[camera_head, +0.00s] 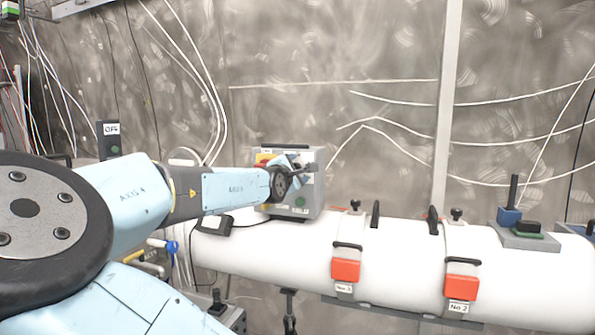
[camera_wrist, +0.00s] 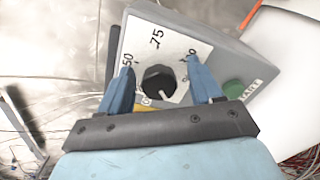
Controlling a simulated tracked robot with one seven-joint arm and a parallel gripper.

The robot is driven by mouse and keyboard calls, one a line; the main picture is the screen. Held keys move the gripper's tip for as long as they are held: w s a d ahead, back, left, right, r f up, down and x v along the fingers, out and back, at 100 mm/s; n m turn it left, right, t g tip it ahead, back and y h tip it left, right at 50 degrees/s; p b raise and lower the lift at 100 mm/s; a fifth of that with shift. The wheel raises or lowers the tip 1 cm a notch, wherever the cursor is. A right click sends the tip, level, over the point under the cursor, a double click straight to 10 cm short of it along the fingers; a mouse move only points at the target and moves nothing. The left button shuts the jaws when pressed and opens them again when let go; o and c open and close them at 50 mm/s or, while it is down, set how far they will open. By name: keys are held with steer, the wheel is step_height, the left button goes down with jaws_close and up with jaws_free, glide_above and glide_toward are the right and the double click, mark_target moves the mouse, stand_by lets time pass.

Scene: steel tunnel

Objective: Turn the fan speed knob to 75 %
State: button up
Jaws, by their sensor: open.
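The fan speed knob (camera_wrist: 157,82) is black and round, on a white dial plate (camera_wrist: 172,40) marked 50 and 75; a further mark at right is partly covered. A pale line shows near the knob's lower edge, but I cannot tell its setting. In the wrist view my gripper (camera_wrist: 162,74) is open, with one blue finger on each side of the knob and gaps between. In the head view my gripper (camera_head: 298,168) is in front of the grey control box (camera_head: 314,205), hiding the knob and much of its face.
A green START button (camera_wrist: 233,89) sits right of the knob in the wrist view. The box stands by a large white pipe (camera_head: 400,260) with red clamps (camera_head: 345,270). A blue-handled device (camera_head: 510,216) is on the pipe at right. Loose cables hang at left.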

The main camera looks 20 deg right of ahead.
steer(key=shift+c, duration=0.3)
steer(key=c, duration=1)
steer(key=shift+d, duration=0.15)
steer(key=shift+f, duration=0.1)
steer(key=shift+f+m, duration=0.1)
steer(key=shift+m, duration=0.5)
